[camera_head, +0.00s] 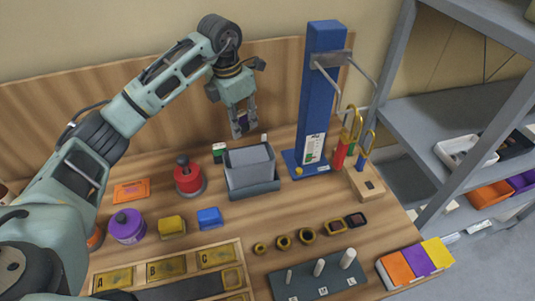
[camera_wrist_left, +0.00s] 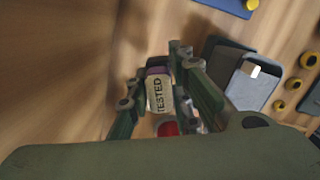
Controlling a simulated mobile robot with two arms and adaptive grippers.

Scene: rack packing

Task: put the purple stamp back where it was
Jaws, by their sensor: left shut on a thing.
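The purple stamp (camera_wrist_left: 159,95) is between the fingers of my left gripper (camera_wrist_left: 163,92) in the left wrist view. It shows a cream face reading "TESTED" and a purple part behind it. In the head view my left gripper (camera_head: 241,124) points down, behind the grey holder (camera_head: 253,181) near the back board, shut on the stamp. The fingers hide most of the stamp there. My right gripper is not in view.
A red knobbed object (camera_head: 188,178) stands left of the grey holder. A tall blue stand (camera_head: 322,90) with metal prongs rises to the right. A purple round pot (camera_head: 126,226), yellow block (camera_head: 172,226) and blue block (camera_head: 209,217) sit in front. Grey shelves (camera_head: 440,140) stand at right.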

